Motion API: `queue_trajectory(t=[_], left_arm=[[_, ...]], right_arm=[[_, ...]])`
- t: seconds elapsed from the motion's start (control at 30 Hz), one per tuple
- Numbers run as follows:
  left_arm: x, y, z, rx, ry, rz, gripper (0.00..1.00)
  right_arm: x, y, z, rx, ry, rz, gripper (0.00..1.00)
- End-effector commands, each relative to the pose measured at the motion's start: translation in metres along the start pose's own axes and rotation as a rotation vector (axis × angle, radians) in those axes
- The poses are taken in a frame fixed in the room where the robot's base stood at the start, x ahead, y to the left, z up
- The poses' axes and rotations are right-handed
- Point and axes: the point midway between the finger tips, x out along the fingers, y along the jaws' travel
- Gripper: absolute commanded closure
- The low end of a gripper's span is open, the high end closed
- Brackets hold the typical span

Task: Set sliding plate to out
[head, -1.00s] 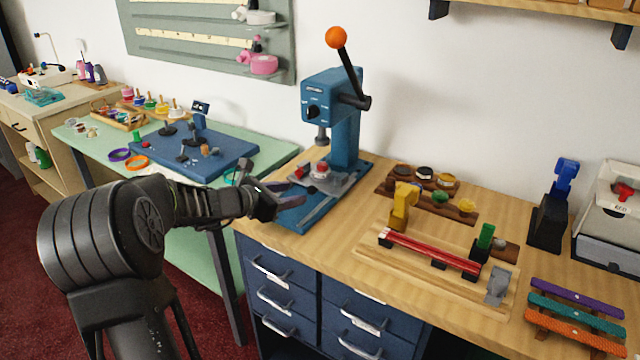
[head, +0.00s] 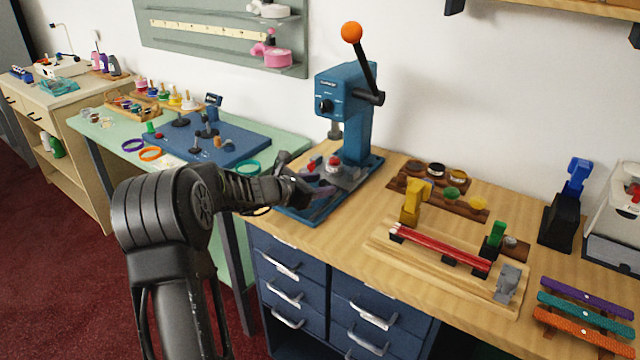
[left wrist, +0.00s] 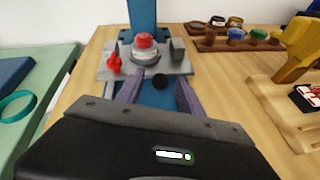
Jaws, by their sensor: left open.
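The blue press (head: 345,115) with an orange-tipped lever stands at the back of the wooden counter. Its grey sliding plate (head: 350,181) lies low on the blue base, carrying a round holder with a red top; the left wrist view shows the plate (left wrist: 118,66) ahead of my fingers. A small black ball knob (left wrist: 160,82) sits at the plate's near side, between my fingertips. My left gripper (head: 325,180) is open at the press's front left, with its purple-grey fingers (left wrist: 160,92) on either side of the knob; contact cannot be told. My right gripper is out of view.
Right of the press stand a wooden rack (head: 437,190) of round pots and a wooden fixture (head: 405,250) with red bars. Blue drawers (head: 290,285) are below the counter. A green table (head: 225,170) with a blue board stands left.

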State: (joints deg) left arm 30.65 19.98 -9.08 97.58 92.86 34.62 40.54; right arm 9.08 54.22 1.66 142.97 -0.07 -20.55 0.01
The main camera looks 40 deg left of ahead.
Motion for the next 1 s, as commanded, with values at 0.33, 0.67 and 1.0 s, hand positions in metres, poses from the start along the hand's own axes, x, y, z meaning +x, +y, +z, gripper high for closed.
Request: queue_trajectory(t=[0.33,0.67,1.0], left_arm=[[0.0023,0.0000,-0.0001,0.000,0.000,0.000,0.60],[0.0021,0.0000,-0.0002,0.000,0.000,0.000,0.87],[0.0021,0.0000,-0.0003,0.000,0.001,0.000,1.00]], right_arm=[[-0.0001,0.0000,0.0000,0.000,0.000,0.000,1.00],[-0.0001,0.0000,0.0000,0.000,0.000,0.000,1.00],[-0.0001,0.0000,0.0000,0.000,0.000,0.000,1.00]])
